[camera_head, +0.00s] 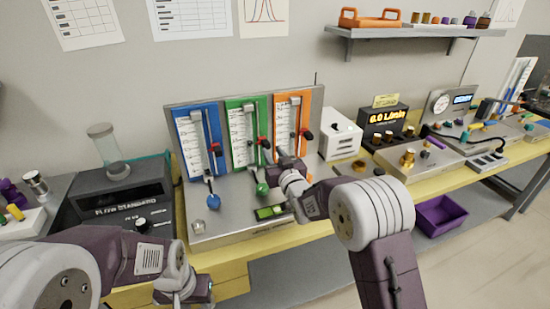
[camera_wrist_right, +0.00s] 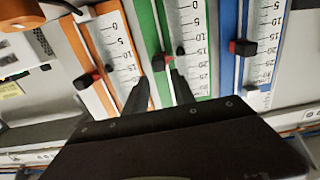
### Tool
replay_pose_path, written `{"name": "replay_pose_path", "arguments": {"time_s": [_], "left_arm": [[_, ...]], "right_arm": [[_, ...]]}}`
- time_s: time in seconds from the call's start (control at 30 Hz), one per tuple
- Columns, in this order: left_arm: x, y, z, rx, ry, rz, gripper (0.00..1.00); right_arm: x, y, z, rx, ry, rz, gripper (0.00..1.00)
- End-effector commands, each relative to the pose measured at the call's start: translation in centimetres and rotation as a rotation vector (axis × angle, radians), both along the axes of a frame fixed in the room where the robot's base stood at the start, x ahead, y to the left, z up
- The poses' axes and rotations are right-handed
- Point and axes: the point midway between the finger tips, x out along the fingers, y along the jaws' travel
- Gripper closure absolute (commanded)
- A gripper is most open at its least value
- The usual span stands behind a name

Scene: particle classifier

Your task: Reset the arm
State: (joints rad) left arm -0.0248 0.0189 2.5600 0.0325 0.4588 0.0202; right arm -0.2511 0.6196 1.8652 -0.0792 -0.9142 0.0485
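My right arm reaches in from the lower right in the head view, with its gripper (camera_head: 283,157) in front of the lower parts of the green panel (camera_head: 235,125) and orange panel (camera_head: 290,115). In the right wrist view its two dark fingers (camera_wrist_right: 160,90) stand apart, with nothing held between them. The red and black knob (camera_wrist_right: 161,62) of the green panel shows just beyond the fingertips; contact cannot be told. My left gripper (camera_head: 185,294) is low at the bottom of the head view, over the bench front, and its fingers are not clear.
The blue panel (camera_head: 196,135) stands left of the green one. A flow standard box (camera_head: 120,195) with a clear cylinder is at the left. A white box (camera_head: 341,141) and a black 6.0 L/min display (camera_head: 385,118) stand at right. A purple bin (camera_head: 441,217) is below the bench.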

Motion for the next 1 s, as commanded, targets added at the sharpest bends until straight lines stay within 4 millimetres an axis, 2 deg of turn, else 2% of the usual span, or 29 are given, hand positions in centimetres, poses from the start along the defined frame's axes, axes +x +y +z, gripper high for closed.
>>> {"name": "replay_pose_path", "arguments": {"time_s": [0.2, 0.47, 0.53, 0.57, 0.63, 0.67, 0.7, 0.73, 0.77, 0.8, 0.87, 0.9, 0.97, 1.0], "left_arm": [[0.0, 0.0, -0.2, 0.000, 0.000, 0.000, 0.64], [0.0, 0.0, -0.2, 0.000, 0.000, 0.000, 0.64], [0.0, 0.0, -0.2, 0.000, 0.000, 0.000, 0.64], [0.0, 0.0, -0.2, 0.000, 0.000, 0.000, 0.64], [0.0, 0.0, -0.2, 0.000, 0.000, 0.000, 0.64], [0.0, 0.0, -0.2, 0.000, 0.000, 0.000, 0.64], [0.0, 0.0, -0.2, 0.000, 0.000, 0.000, 0.64], [0.0, 0.0, -0.2, 0.000, 0.000, 0.000, 0.64], [0.0, 0.0, -0.2, 0.000, 0.000, 0.000, 0.64], [0.0, 0.0, -0.2, 0.000, 0.000, 0.000, 0.64], [0.0, 0.0, -0.2, 0.000, 0.000, 0.000, 0.64], [0.0, 0.0, -0.2, 0.000, 0.000, 0.000, 0.64], [0.0, 0.0, -0.2, 0.000, 0.000, 0.000, 0.64], [0.0, 0.0, -0.2, 0.000, 0.000, 0.000, 0.64]], "right_arm": [[-1.8, -0.6, 0.0, 0.000, 0.000, 0.000, 0.69], [-1.8, -0.6, 0.0, 0.000, 0.000, 0.000, 0.69], [-1.7, -1.2, 0.3, 0.002, -0.005, -0.010, 0.69], [-1.6, -1.6, 0.9, 0.004, -0.016, -0.017, 0.69], [-1.6, -3.2, 3.5, 0.013, -0.056, -0.043, 0.69], [-2.0, -4.3, 4.9, 0.017, -0.072, -0.060, 0.69], [-3.0, -6.4, 6.2, 0.017, -0.070, -0.098, 0.69], [-4.0, -8.2, 5.8, 0.006, -0.015, -0.131, 0.69], [-5.2, -9.8, 4.4, -0.009, 0.067, -0.162, 0.69], [-6.9, -11.2, 2.0, -0.028, 0.180, -0.192, 0.69], [-9.6, -13.0, -1.4, -0.053, 0.343, -0.228, 0.69], [-11.7, -13.9, -3.8, -0.067, 0.451, -0.247, 0.69], [-15.1, -14.9, -7.0, -0.085, 0.607, -0.267, 0.69], [-17.4, -15.3, -9.0, -0.097, 0.706, -0.276, 0.69]]}}
